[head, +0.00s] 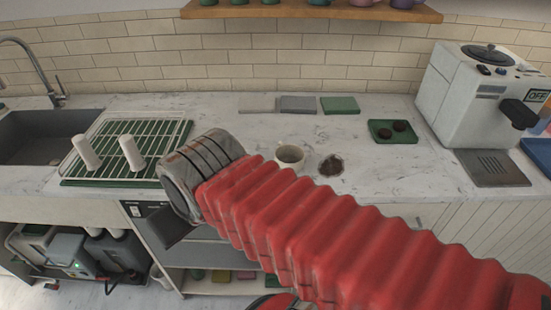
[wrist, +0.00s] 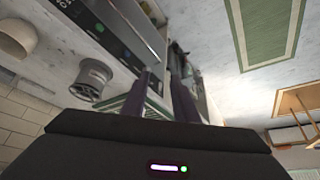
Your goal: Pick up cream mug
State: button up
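The cream mug (head: 290,155) stands upright on the marble counter in the head view, just behind my red-sleeved arm, which hides its lower part. My grey wrist is left of the mug, over the counter's front edge near the drying rack. In the wrist view my gripper (wrist: 167,78) shows two dark fingers with a gap between them, and nothing is visible between them. The gripper is apart from the mug. A pale cylindrical thing (wrist: 17,38) shows at the wrist view's upper left; I cannot tell whether it is the mug.
A green drying rack (head: 108,150) holds two white posts. Three folded cloths (head: 298,104) lie behind the mug. A green tray (head: 393,131) and a white machine (head: 480,95) stand right. A wooden shelf (head: 312,12) hangs above.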

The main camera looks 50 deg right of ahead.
dwell(0.3)
jog(key=w+d+r+m+g+h, duration=0.1)
jog(key=w+d+r+m+g, duration=0.15)
jog(key=d+m, duration=0.4)
jog(key=w+d+r+m+g, duration=0.1)
jog(key=w+d+m, duration=0.25)
jog(key=d, duration=0.65)
jog(key=s+d+m+g, duration=0.1)
jog(key=d+m, duration=0.4)
jog(key=d, duration=0.5)
jog(key=s+d+f+m+g+y, duration=0.1)
jog(key=s+d+m, duration=0.2)
jog(key=d, duration=0.7)
jog(key=shift+f+m, duration=0.15)
jog(key=shift+m, duration=0.85)
jog(key=shift+d+f, duration=0.1)
send_over(298, 169)
jog(key=shift+w+d+f, duration=0.1)
jog(key=shift+d+f, duration=0.05)
jog(key=shift+f, duration=1.95)
jog(key=shift+w+d+f, duration=0.1)
jog(key=shift+f, duration=2)
jog(key=shift+f, duration=0.1)
